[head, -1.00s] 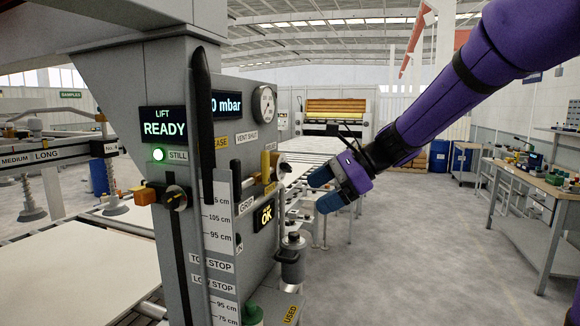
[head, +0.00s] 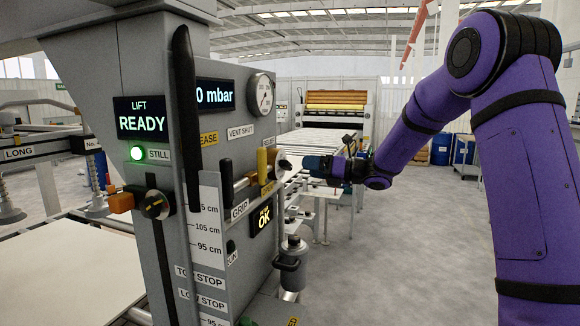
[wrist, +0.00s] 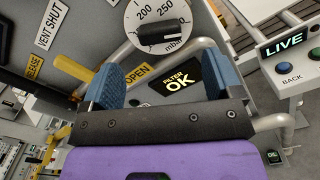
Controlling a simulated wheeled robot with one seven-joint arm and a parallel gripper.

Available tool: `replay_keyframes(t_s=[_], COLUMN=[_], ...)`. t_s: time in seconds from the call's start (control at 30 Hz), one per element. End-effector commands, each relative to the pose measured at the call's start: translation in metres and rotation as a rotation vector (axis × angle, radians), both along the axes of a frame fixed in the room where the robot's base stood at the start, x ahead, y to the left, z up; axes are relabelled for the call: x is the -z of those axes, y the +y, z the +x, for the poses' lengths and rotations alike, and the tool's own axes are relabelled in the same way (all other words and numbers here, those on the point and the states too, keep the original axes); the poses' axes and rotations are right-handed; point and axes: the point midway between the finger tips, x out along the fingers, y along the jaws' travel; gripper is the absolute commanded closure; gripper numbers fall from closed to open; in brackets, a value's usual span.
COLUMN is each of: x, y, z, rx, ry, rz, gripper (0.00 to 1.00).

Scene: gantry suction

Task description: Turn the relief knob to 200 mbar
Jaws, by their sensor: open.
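The relief knob (wrist: 160,35) is a white dial marked 200, 250 and mbar with a dark bar grip across it. The bar lies roughly level in the wrist view; its exact reading is unclear. In the head view the knob (head: 283,162) sits on the panel's right side, seen nearly edge-on. My gripper (wrist: 160,62) is open, with its blue fingers spread to either side of the bar, and nothing is between them. In the head view my gripper (head: 308,165) points left at the knob, close to it; contact cannot be told.
A yellow handle (head: 263,162) and a black grip handle (head: 227,182) stick out left of the knob. A pressure gauge (head: 262,94) and a display ending in "0 mbar" (head: 214,95) sit above. A filter canister (head: 291,258) hangs below. Open floor lies right.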

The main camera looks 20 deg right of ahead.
Motion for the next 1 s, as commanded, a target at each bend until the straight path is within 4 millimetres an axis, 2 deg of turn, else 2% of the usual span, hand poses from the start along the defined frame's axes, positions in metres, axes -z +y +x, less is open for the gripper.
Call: replay_keyframes(t_s=[0.2,0.4,0.83,0.87,1.0], x=[0.0,0.0,0.0,0.0,0.0], y=[0.033,0.052,0.059,0.059,0.058], z=[0.023,0.037,0.042,0.042,0.042], rx=[-0.003,-0.001,0.0,0.0,0.0], ry=[-0.001,-0.001,-0.001,-0.001,-0.001], rz=[-0.002,-0.001,-0.002,-0.002,-0.002], gripper=[0.15,0.15,0.15,0.19,0.52])
